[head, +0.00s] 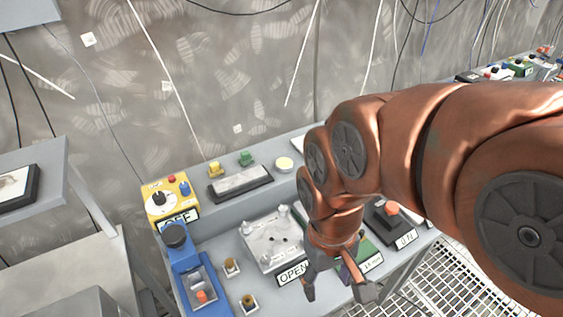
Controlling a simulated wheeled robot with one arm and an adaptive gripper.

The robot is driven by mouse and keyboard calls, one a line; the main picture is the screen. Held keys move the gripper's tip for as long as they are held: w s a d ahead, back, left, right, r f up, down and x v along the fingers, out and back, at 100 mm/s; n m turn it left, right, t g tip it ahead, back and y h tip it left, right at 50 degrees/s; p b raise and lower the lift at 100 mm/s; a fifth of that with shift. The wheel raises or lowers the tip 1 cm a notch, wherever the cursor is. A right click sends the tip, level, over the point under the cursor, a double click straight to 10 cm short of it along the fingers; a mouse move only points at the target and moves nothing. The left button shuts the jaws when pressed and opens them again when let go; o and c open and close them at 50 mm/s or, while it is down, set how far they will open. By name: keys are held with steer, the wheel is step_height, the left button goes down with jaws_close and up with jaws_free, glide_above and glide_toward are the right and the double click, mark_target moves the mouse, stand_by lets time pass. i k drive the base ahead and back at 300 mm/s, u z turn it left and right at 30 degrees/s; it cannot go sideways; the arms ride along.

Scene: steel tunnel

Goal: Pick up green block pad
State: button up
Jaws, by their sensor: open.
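A green pad (369,247) with a white label on its front edge lies on the grey bench, largely hidden behind my arm and gripper. A small green block (246,157) stands at the back of the bench, beside a yellow one. I cannot tell which of these green things is the green block pad. My gripper (338,290) is open and empty, pointing down near the bench's front edge, in front of the green pad in the picture. Its height above the bench is unclear.
A metal plate with posts (268,238) and an OPEN sign sits left of my gripper. A yellow control box (168,203) and a blue device (183,262) stand farther left. A black pad with an orange knob (391,209) is at right. Grating floor (455,270) lies beyond the bench.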

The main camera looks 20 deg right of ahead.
mark_target(245, 158)
steer(key=u, duration=2.25)
steer(key=k, duration=0.8)
steer(key=z, duration=0.7)
steer(key=i, duration=0.5)
